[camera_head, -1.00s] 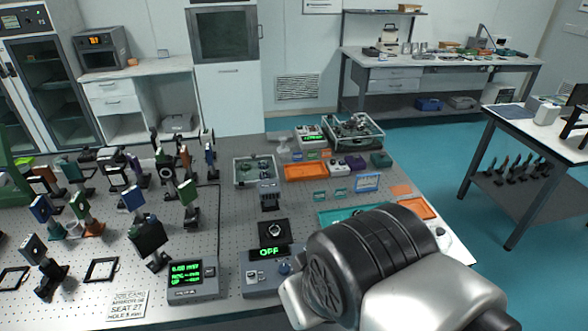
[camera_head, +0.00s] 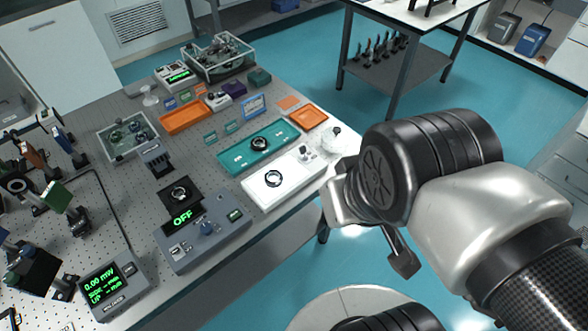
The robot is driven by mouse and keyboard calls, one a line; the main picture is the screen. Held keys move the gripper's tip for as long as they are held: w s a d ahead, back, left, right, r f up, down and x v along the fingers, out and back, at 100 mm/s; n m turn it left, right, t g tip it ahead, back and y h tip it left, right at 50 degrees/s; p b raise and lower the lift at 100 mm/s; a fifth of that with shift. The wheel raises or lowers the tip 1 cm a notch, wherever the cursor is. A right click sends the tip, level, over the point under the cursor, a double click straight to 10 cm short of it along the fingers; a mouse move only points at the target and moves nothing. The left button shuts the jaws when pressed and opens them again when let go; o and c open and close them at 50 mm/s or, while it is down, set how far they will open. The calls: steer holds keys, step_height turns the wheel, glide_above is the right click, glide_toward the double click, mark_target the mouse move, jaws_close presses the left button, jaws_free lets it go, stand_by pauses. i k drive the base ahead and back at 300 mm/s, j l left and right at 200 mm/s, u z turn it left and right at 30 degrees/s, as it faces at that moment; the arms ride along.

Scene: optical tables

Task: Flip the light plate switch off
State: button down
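A bright white light plate (camera_head: 260,194) lies near the right front edge of the perforated table. A dark ring-shaped part (camera_head: 274,178) sits on it. A small pale switch or knob (camera_head: 306,153) shows at its far right end; its position is too small to read. My gripper (camera_head: 403,262) is mostly hidden behind my arm's wrist. One dark finger part shows below the wrist, beyond the table edge and right of the plate, apart from it. I cannot see whether it is open or shut.
A grey control box (camera_head: 208,238) reading OFF and a power meter (camera_head: 113,288) stand at the front left. A teal tray (camera_head: 240,158) lies behind the plate, and orange trays (camera_head: 186,118) lie farther back.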

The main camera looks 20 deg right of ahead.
mark_target(303, 149)
steer(key=i+l+u, duration=0.1)
steer(key=i+l, duration=0.2)
steer(key=i, duration=0.15)
steer(key=i+l+u, duration=0.15)
steer(key=i+l, duration=0.15)
steer(key=i, duration=0.15)
